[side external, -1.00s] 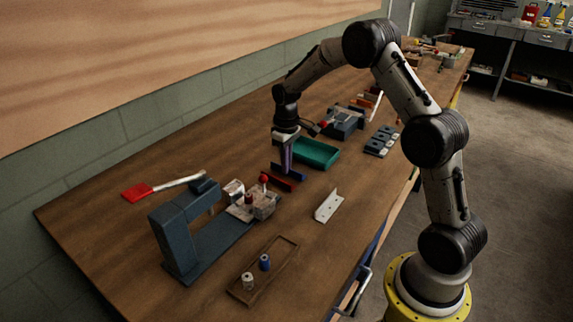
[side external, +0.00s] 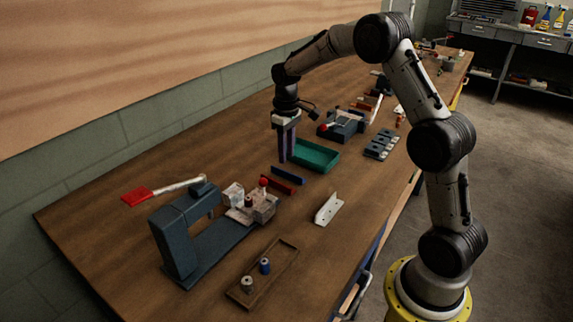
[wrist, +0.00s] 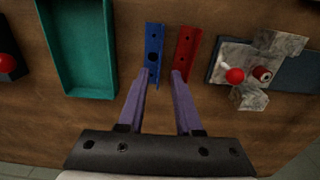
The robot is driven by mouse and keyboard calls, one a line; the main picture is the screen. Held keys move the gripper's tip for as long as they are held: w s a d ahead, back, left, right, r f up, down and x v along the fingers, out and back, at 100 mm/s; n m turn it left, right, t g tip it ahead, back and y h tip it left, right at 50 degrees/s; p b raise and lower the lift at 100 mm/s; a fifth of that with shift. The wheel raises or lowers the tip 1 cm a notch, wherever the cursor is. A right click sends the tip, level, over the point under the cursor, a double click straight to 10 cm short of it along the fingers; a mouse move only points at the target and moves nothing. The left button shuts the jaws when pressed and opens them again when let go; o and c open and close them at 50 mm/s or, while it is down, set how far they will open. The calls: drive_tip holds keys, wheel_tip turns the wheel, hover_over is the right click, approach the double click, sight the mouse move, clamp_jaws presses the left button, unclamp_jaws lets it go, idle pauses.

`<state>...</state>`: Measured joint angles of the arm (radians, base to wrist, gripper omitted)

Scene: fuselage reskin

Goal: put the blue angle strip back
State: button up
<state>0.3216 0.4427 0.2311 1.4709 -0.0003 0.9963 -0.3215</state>
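The blue angle strip (side external: 288,175) lies on the wooden bench, beside and roughly parallel to the red angle strip (side external: 281,187). In the wrist view, the blue strip (wrist: 154,52) shows round holes and lies left of the red strip (wrist: 187,52), with a narrow gap between them. My gripper (side external: 287,159) is above the bench at the near end of the strips. The left fingertip overlaps the blue strip's near end in the picture; contact cannot be told.
A teal tray (side external: 318,153) stands right of the strips. A blue-grey press (side external: 177,243) and a clamp block with a red knob (side external: 264,182) stand left. A white bracket (side external: 328,208) and a wooden tray (side external: 240,295) with two spools lie in front. Bare bench lies around the bracket.

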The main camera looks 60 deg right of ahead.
drive_tip(key=s+a+r+t, duration=0.1)
drive_tip(key=s+a+r, duration=0.2)
drive_tip(key=r, duration=0.4)
drive_tip(key=s+a+r, duration=0.3)
drive_tip(key=r, duration=0.3)
drive_tip(key=s+a+t, duration=0.2)
drive_tip(key=s+a, duration=0.2)
drive_tip(key=s, duration=0.7)
drive_tip(key=s+a+t, duration=0.2)
drive_tip(key=s+a, duration=0.3)
drive_tip(key=s, duration=0.6)
drive_tip(key=shift+s+t, duration=0.3)
drive_tip(key=shift+s, duration=0.1)
drive_tip(key=shift+r, duration=0.1)
